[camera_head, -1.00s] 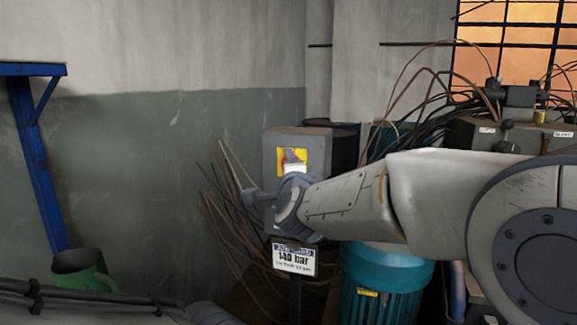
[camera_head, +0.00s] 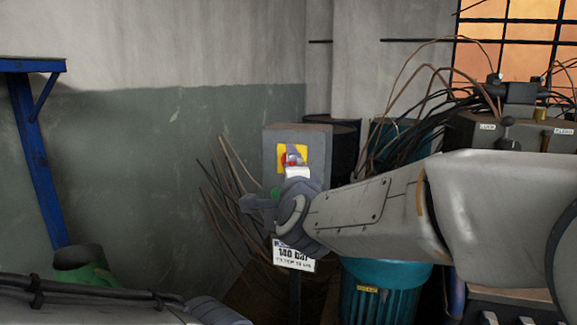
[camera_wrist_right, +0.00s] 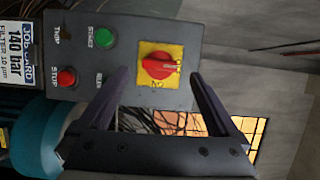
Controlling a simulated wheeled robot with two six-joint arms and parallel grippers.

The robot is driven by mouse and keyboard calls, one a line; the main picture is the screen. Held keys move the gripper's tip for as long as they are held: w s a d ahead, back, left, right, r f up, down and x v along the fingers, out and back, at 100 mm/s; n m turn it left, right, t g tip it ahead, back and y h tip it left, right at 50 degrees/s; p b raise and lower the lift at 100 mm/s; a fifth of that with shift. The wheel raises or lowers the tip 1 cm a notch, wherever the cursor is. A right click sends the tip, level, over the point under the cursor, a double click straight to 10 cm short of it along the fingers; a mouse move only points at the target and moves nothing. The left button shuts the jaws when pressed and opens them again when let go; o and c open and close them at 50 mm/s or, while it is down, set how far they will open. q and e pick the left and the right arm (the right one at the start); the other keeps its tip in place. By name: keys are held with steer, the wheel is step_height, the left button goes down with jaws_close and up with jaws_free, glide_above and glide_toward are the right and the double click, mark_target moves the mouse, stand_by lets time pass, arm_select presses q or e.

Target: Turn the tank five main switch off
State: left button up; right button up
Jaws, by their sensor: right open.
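The main switch is a red rotary knob (camera_wrist_right: 158,66) on a yellow plate (camera_wrist_right: 175,52), on the face of a grey control box (camera_wrist_right: 130,28). Its handle lies across the wrist picture, with a white mark towards the right. Lettering on the plate reads like "ON". In the head view the red knob (camera_head: 290,159) shows just above my right gripper (camera_head: 296,174). In the wrist view the right gripper (camera_wrist_right: 157,95) is open and empty, its fingers apart, short of the knob and not around it. Only part of my left arm shows; its gripper is out of sight.
The box also has a green button (camera_wrist_right: 105,38) and a red stop button (camera_wrist_right: 67,78). A "140 bar" sign (camera_head: 294,256) hangs below it.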

steer(key=s, duration=0.6)
steer(key=shift+d, duration=0.25)
